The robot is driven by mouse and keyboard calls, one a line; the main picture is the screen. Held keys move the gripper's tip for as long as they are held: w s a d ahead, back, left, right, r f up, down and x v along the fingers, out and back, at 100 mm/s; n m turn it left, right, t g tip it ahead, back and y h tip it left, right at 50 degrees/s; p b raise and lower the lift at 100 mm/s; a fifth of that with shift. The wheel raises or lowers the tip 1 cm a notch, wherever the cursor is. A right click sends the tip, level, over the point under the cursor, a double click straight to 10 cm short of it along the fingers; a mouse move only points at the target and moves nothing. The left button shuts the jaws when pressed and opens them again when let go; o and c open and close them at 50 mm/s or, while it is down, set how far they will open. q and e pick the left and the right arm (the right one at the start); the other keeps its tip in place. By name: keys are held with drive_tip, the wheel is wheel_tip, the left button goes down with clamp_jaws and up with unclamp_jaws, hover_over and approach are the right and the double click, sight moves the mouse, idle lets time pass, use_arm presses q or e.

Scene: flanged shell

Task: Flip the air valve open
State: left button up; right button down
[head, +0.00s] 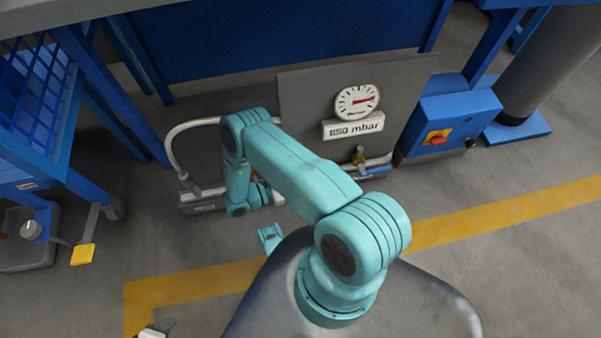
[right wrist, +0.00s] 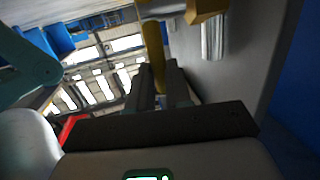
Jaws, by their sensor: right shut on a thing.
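The air valve (head: 358,156) is a small brass-coloured fitting on the pipe below the pressure gauge in the head view. In the right wrist view, a brass-yellow body (right wrist: 205,8) and a yellow lever (right wrist: 150,42) are seen close up. My right gripper (right wrist: 161,78) has its two dark fingers on either side of the lever's end and is shut on it. In the head view, my teal forearm crosses in front, and the right fingers are hidden.
A grey panel (head: 300,90) carries a round gauge (head: 357,101) and a "850 mbar" label (head: 353,126). A blue box with a red button (head: 437,138) stands to the right. Yellow-lined floor (head: 520,212) lies open at the right.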

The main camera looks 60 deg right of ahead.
drive_tip(key=shift+w+a+f+g+h+b, duration=0.2)
drive_tip(key=shift+g+h+b, duration=0.1)
drive_tip(key=shift+h+b, duration=0.1)
idle(0.3)
drive_tip(key=c, duration=1.1)
unclamp_jaws()
drive_tip(key=shift+o, duration=0.2)
